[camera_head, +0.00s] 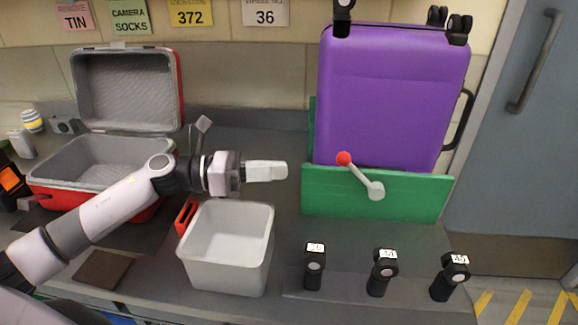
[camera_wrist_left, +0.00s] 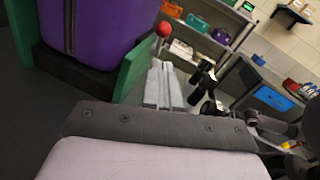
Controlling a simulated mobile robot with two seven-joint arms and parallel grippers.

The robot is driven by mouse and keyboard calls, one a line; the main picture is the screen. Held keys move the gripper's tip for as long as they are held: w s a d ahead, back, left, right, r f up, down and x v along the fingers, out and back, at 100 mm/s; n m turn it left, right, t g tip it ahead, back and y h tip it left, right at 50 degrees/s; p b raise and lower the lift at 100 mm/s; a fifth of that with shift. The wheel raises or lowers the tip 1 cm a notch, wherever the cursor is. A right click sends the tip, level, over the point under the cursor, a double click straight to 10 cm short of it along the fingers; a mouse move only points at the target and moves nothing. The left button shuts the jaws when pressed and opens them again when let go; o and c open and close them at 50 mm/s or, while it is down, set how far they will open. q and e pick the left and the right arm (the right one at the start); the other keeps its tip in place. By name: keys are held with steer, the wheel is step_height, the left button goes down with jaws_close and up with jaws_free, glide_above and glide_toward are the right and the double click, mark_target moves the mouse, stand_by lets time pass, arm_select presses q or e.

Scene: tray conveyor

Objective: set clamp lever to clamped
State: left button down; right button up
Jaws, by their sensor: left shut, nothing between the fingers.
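The clamp lever (camera_head: 361,175) is a grey arm with a red ball knob, mounted on the front of the green board (camera_head: 420,196). Its knob points up and left from the round grey pivot at lower right. The purple suitcase (camera_head: 392,95) stands upright behind the board. My left gripper (camera_head: 286,170) is shut and empty, left of the knob with a visible gap. The left wrist view shows the shut fingers (camera_wrist_left: 161,64), with the red knob (camera_wrist_left: 163,29) beyond their tips and the board (camera_wrist_left: 131,68) to the left. My right gripper is not in view.
A white open bin (camera_head: 226,279) stands below my left gripper. An open red and grey cooler (camera_head: 124,90) is at the left. Several black labelled posts, one here (camera_head: 314,267), stand in front of the green board. A blue-grey door (camera_head: 520,150) is at right.

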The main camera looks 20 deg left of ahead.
arm_select(q)
steer(key=p, duration=0.2)
glide_toward(347, 166)
steer(key=x, duration=0.4)
steer(key=shift+w+d+f, duration=0.1)
steer(key=shift+w+f, duration=0.15)
steer(key=shift+w, duration=0.1)
steer(key=shift+w+d, duration=0.15)
steer(key=shift+d, duration=0.1)
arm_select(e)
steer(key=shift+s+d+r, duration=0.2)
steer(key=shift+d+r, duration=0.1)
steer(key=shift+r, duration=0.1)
arm_select(q)
steer(key=shift+a, duration=0.1)
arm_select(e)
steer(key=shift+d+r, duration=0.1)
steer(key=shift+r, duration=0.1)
